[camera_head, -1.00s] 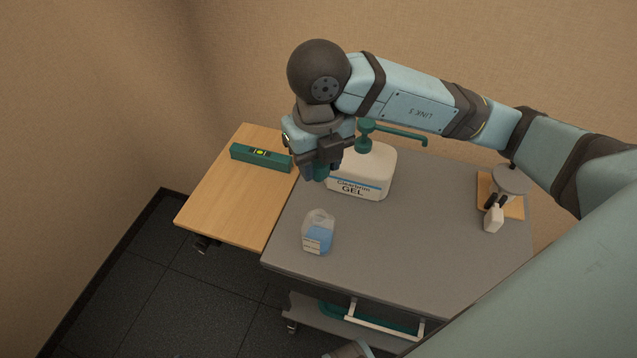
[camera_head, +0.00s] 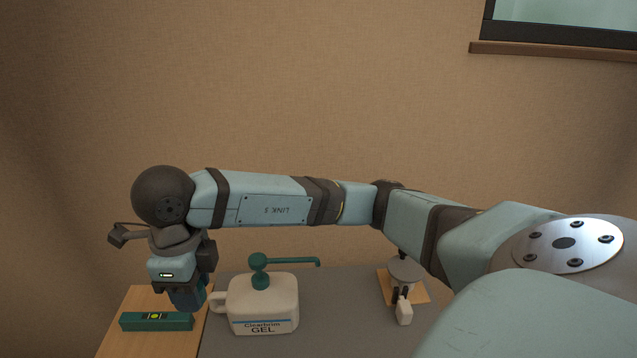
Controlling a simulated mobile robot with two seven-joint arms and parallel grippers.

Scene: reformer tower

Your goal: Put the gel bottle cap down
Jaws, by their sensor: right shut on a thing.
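My right gripper (camera_head: 187,298) points down over the wooden board at the left, just behind the green spirit level and left of the gel bottle. It is shut on the gel bottle cap, which is mostly hidden by the fingers and hard to make out. I cannot tell whether the cap touches the board. The white gel bottle (camera_head: 262,306), with a handle and a "GEL" label, stands upright on the grey table top with a green pump (camera_head: 260,272) on its top. My left gripper is out of view.
The green spirit level (camera_head: 156,321) lies on the wooden board (camera_head: 112,345). A grey round device (camera_head: 405,271) on a small wooden plate and a small white bottle (camera_head: 404,312) stand at the right of the grey table (camera_head: 350,325). Bare table lies between them and the gel bottle.

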